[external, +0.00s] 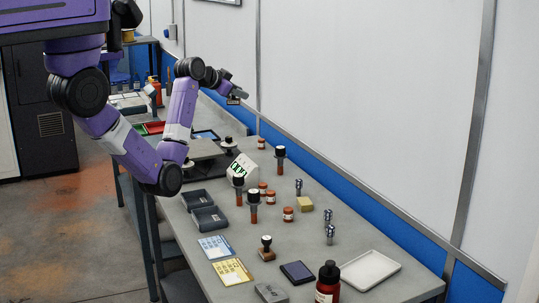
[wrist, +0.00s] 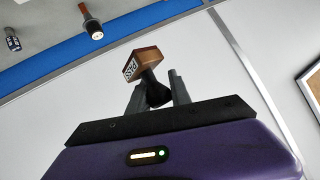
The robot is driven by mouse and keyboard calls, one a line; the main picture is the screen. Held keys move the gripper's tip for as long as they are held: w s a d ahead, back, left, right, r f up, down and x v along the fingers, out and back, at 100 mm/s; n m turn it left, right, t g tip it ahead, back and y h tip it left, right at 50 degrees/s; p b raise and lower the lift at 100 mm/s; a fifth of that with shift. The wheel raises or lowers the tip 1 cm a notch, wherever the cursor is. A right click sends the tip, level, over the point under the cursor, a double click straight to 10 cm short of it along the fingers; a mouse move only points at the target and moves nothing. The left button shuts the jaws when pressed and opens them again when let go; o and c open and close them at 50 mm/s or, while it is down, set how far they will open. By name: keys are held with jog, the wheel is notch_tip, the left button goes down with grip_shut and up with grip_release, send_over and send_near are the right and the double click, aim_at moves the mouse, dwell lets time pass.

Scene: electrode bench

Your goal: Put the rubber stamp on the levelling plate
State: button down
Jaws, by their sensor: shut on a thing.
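The rubber stamp is a wooden block (wrist: 146,62) with a white printed label and a black handle. My gripper (wrist: 157,92) is shut on the handle, and the block sticks out beyond the fingertips in the wrist view. In the external view my gripper (external: 237,97) is raised well above the far part of the bench, near the wall; the stamp is small and dark there. A flat grey raised plate (external: 203,150), apparently the levelling plate, is on the bench below, partly hidden by my arm. A second stamp-like item (external: 266,249) stands at the near part of the bench.
Dark-capped electrodes (external: 280,160), small red-brown jars (external: 288,214) and a white block (external: 241,166) crowd the bench middle. Two grey bins (external: 208,219) line the left edge. A white tray (external: 370,270) and a dark red bottle (external: 327,284) are nearest. The wall bounds the right.

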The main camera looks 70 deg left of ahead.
jog(key=s+a+n+g+y, duration=0.25)
jog(key=s+a, duration=0.35)
jog(key=a, duration=0.5)
jog(key=n+g+y, duration=0.1)
jog(key=n+y, duration=0.1)
jog(key=n, duration=0.1)
send_over(200, 149)
notch_tip(200, 149, down, 15)
jog(key=shift+s+d+f, duration=0.1)
jog(key=shift+s+d, duration=0.05)
jog(key=shift+f, duration=2.8)
jog(key=shift+f, duration=0.15)
jog(key=c, duration=1.2)
grip_release()
